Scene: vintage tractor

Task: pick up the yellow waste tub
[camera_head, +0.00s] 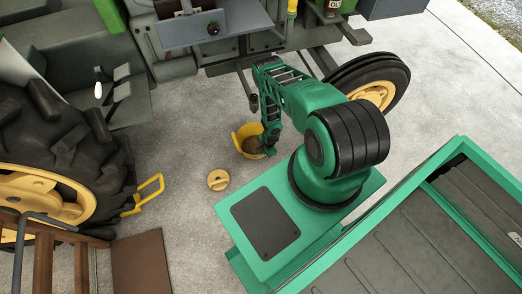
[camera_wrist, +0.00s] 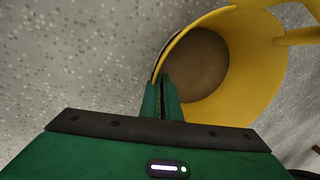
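The yellow waste tub (camera_head: 240,134) is on the concrete floor or close above it, below my arm; I cannot tell which. In the wrist view the tub (camera_wrist: 255,75) fills the upper right, with its brown inside and a handle showing. My gripper (camera_head: 268,148) is at the tub's near right side. In the wrist view its two green fingers (camera_wrist: 163,98) are close together, with the tub's rim running in between them. The fingers hide that part of the rim.
A round yellow lid-like disc (camera_head: 218,180) lies on the floor nearby. A large tractor rear wheel (camera_head: 60,165) stands at left, with a yellow step (camera_head: 149,194) beside it. The front wheel (camera_head: 375,85) is at upper right. Floor around the disc is clear.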

